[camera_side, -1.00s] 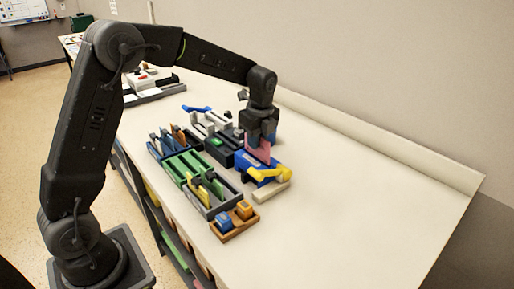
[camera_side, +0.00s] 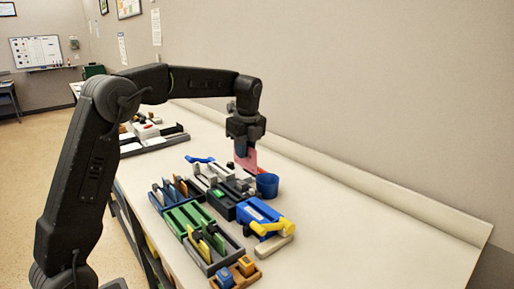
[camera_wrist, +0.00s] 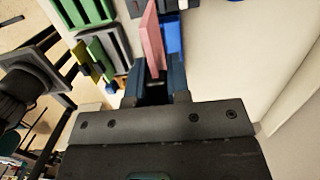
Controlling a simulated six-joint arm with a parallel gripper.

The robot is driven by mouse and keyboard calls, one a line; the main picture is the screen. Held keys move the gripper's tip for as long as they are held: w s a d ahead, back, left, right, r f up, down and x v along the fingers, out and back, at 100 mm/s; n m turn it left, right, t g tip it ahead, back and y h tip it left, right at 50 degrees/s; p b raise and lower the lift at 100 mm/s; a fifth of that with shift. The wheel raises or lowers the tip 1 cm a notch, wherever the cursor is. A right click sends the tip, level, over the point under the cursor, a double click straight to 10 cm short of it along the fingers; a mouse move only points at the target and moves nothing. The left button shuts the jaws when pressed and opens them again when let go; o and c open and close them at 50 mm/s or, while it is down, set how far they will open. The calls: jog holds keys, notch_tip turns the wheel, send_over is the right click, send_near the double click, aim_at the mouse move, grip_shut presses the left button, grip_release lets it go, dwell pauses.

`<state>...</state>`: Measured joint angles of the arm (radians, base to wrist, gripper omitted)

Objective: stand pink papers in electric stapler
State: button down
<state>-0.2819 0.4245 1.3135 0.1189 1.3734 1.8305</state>
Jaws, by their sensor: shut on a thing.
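My gripper (camera_side: 246,141) is shut on the pink papers (camera_side: 246,160) and holds them upright above the far part of the row of desk holders. In the wrist view the pink papers (camera_wrist: 153,38) stick out from between the fingers (camera_wrist: 156,85). A dark unit with a green patch (camera_side: 221,193) stands among the holders, and a blue unit with a yellow lever (camera_side: 258,212) stands nearer the camera. I cannot tell for sure which is the electric stapler. The papers appear clear of both.
A blue cup (camera_side: 267,184) stands close to the right of the papers. Green slotted holders (camera_side: 186,215), a grey holder (camera_side: 211,250) and a wooden tray (camera_side: 238,272) fill the left side. The table to the right is bare.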

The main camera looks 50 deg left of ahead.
jog(key=a+f, duration=0.5)
jog(key=a, duration=0.2)
jog(key=shift+s+f, duration=0.25)
jog(key=shift+f, duration=1.85)
jog(key=shift+s+f, duration=0.2)
jog(key=shift+f, duration=1.9)
jog(key=c, duration=1)
grip_release()
notch_tip(320, 180, up, 9)
